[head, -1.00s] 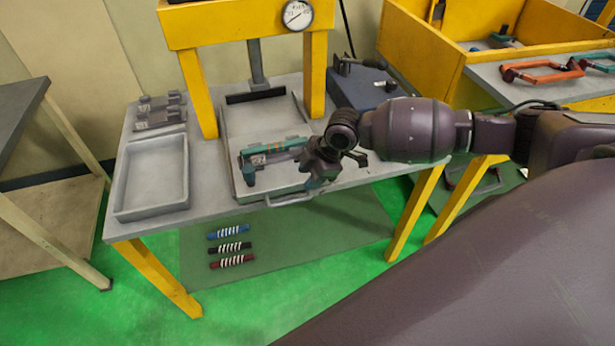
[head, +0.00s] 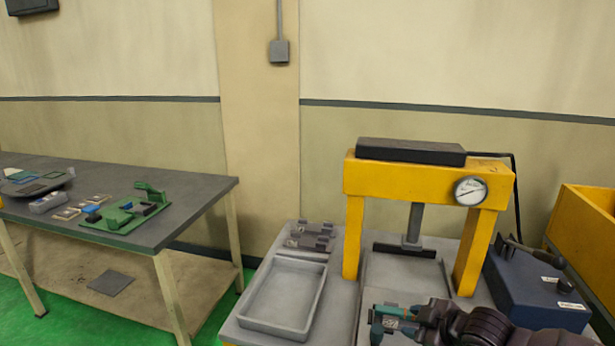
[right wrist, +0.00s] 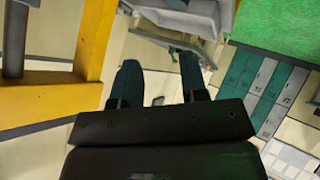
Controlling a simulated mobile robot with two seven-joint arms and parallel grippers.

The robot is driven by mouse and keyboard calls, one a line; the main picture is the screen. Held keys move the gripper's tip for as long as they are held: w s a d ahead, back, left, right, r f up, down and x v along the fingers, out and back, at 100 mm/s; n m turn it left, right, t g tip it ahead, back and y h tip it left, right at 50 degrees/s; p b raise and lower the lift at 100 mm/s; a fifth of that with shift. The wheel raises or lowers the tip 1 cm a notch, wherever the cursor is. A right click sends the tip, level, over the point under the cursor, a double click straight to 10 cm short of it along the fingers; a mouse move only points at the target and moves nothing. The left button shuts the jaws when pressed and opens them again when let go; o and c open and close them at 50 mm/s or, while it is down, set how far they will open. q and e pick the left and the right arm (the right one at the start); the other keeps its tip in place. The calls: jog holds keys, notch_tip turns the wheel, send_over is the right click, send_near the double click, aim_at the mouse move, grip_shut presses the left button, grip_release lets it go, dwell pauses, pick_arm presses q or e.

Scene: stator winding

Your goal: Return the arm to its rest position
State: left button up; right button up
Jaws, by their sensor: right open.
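My right gripper (head: 428,322) is at the bottom right of the head view, low in front of the yellow press. In the right wrist view its two dark fingers (right wrist: 160,82) stand apart with nothing between them. The rest of the right arm is mostly cut off by the frame edge. My left gripper is in neither view.
The yellow press (head: 355,225) with its gauge (head: 470,190) stands behind the gripper. A blue box (head: 535,295) is at its right. An empty grey tray (head: 322,285) is at the left. A dark table (head: 190,190) with green parts stands further left.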

jog(key=s+d+f+m+t+h, duration=0.1)
jog(key=s+f+m, duration=0.3)
jog(key=s, duration=0.4)
jog(key=s+d+f+m+h, duration=0.2)
jog(key=s+f+m+h, duration=0.1)
jog(key=s+f, duration=0.3)
jog(key=s+d+f+m+t+h, duration=0.1)
jog(key=s+f+m, duration=0.4)
jog(key=s, duration=0.6)
jog(key=shift+d+f+t+h, duration=0.3)
jog(key=shift+h, duration=0.1)
